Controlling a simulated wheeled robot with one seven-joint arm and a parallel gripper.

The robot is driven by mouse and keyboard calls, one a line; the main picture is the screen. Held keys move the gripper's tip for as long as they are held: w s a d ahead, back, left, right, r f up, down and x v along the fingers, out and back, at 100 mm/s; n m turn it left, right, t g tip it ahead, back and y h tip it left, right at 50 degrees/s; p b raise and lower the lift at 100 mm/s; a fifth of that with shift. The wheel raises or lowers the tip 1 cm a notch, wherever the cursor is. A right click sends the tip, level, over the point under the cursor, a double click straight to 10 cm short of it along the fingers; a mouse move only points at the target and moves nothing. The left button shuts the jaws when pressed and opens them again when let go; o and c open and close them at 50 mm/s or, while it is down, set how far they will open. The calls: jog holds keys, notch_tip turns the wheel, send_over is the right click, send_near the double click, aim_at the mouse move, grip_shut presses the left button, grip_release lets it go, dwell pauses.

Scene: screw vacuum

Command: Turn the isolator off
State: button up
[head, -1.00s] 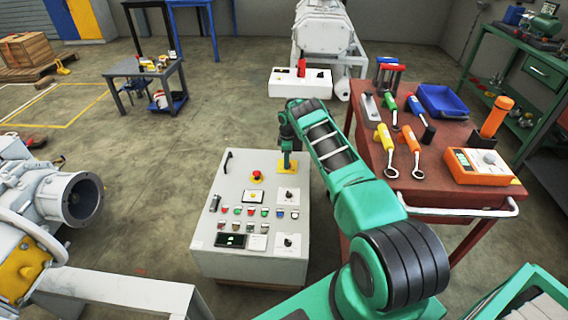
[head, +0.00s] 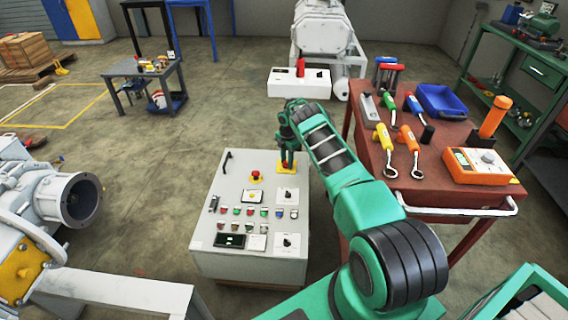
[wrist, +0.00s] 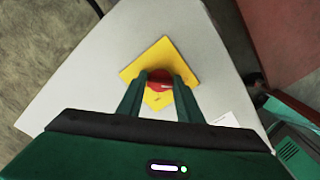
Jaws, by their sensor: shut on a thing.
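The isolator is a red rotary handle (wrist: 160,77) on a square yellow plate (wrist: 147,66) at the far right corner of the grey control cabinet's top. In the head view its yellow plate (head: 286,169) shows under my gripper (head: 287,158), which hides the handle. In the wrist view my gripper (wrist: 158,82) points down with one finger on each side of the red handle, shut on it. The plate looks tilted in the wrist view. The handle's exact position against the plate's markings is too small to read.
The cabinet top (head: 228,190) also bears a red emergency stop (head: 256,175), two black selector knobs and several buttons. A red tool cart (head: 440,185) with tools stands close to the right of my arm. A white vacuum pump (head: 320,35) stands behind; open floor lies left.

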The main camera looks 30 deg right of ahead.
jog(key=shift+w+r+n, duration=0.3)
jog(key=shift+w+r, duration=0.1)
jog(key=shift+w, duration=0.15)
jog(key=o, duration=0.9)
jog(key=shift+o, duration=0.6)
jog(key=shift+s+f, duration=0.15)
jog(key=shift+f, duration=0.05)
notch_tip(320, 180, up, 11)
